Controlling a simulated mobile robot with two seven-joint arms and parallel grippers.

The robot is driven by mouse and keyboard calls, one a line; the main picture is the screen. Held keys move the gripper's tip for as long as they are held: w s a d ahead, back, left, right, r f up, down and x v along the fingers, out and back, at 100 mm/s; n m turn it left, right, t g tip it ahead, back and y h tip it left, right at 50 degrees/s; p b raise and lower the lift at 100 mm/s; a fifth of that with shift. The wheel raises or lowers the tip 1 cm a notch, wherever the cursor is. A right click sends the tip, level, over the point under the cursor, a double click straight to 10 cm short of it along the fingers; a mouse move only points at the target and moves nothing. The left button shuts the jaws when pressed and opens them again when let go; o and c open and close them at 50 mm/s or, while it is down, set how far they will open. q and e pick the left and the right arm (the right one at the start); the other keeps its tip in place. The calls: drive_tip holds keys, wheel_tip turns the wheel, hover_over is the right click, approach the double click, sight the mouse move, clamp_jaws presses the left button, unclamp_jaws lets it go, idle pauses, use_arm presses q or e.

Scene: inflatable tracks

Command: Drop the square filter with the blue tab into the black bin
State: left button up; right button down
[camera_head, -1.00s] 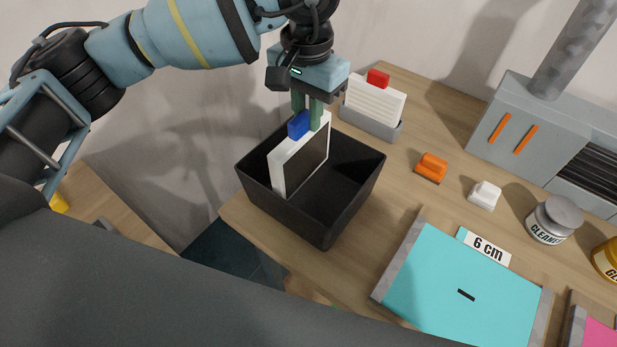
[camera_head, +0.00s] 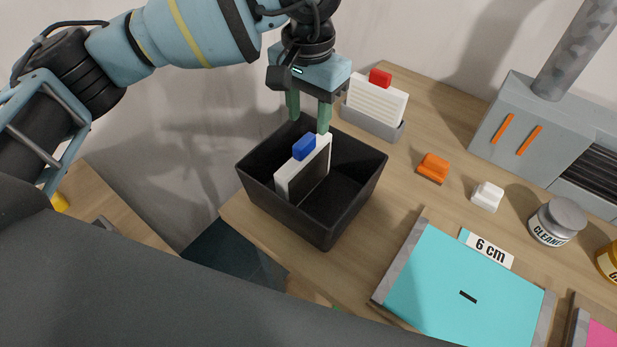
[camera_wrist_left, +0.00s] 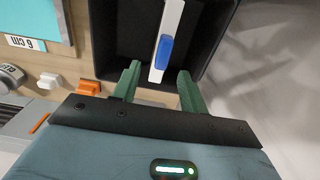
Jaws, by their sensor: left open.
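The square filter (camera_head: 285,184) has a white frame, a dark face and a blue tab (camera_head: 304,147) on top. It stands upright inside the black bin (camera_head: 312,230), its upper part near rim height. My left gripper (camera_head: 309,118) is open above the tab, its green fingers apart and clear of it. In the left wrist view the filter (camera_wrist_left: 172,18) and blue tab (camera_wrist_left: 164,52) show beyond the gap of the open gripper (camera_wrist_left: 158,84), inside the bin (camera_wrist_left: 120,40). Whether the filter rests on the bin floor is hidden. My right gripper is not in view.
A white filter with a red tab (camera_head: 378,97) stands in a grey holder behind the bin. An orange block (camera_head: 433,168), a white block (camera_head: 487,196), a cleaner jar (camera_head: 556,224) and a cyan panel (camera_head: 460,285) lie to the right. The bin stands near the table's left edge.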

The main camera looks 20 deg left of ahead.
use_arm(q)
wheel_tip(320, 180, up, 7)
drive_tip(key=shift+b, duration=0.3)
idle(0.5)
